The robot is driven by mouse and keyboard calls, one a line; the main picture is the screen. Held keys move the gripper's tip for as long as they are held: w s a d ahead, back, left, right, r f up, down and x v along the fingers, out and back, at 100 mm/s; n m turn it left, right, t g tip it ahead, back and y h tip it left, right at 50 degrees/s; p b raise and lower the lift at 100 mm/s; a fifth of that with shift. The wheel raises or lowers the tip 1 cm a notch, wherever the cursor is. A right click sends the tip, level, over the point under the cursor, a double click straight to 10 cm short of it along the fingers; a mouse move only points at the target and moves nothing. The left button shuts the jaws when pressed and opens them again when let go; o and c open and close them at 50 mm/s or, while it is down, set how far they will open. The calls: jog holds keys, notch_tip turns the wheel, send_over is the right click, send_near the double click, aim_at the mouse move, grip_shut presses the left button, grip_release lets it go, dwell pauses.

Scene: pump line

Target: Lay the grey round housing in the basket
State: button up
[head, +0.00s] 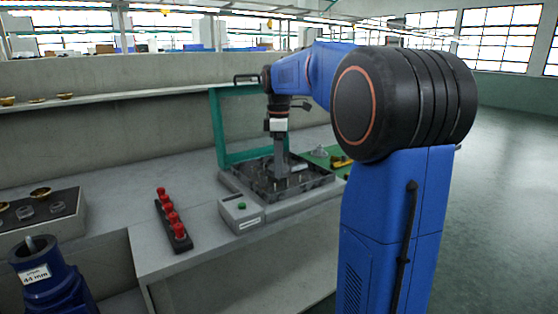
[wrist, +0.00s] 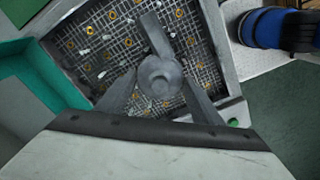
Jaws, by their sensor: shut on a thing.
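The grey round housing (wrist: 160,75) is in the middle of the wrist view, between the fingers of my gripper (wrist: 160,88). My gripper is shut on it. The basket is a dark grey square tray with a wire-mesh floor; it fills the wrist view behind the housing (wrist: 100,52). In the head view my gripper (head: 281,172) points down inside the outline of the basket (head: 252,182). I cannot clearly make out the housing there, nor tell whether it touches the mesh.
A teal frame (head: 217,128) stands upright behind and left of the basket. A grey box with a green button (head: 241,211) is in front. A black rack with red knobs (head: 171,222) stands left. A green mat (head: 322,157) with small parts lies right.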

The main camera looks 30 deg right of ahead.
jog(key=shift+f, duration=1.2)
jog(key=o, duration=1.4)
notch_tip(320, 180, up, 17)
jog(key=shift+r, duration=0.2)
jog(key=s+a+f+m+t, duration=0.1)
jog(key=s+a+f+m, duration=0.2)
jog(key=s+a+f, duration=0.4)
jog(key=s+a+f+m+t, duration=0.25)
jog(key=s+a+f, duration=0.2)
jog(key=s, duration=0.45)
jog(key=s+a+f+m, duration=0.1)
jog(key=s+f+m, duration=0.1)
jog(key=s+f, duration=0.2)
jog(key=s+a+f+m+t, duration=0.1)
jog(key=s+a+f, duration=0.1)
jog(key=s+f, duration=0.3)
jog(key=s+a+f+m, duration=0.1)
jog(key=s+f+m, duration=0.1)
jog(key=s+f, duration=0.3)
notch_tip(320, 180, down, 4)
jog(key=shift+s+a+f+m, duration=0.1)
jog(key=shift+s+a+m, duration=0.05)
jog(key=shift+m, duration=0.2)
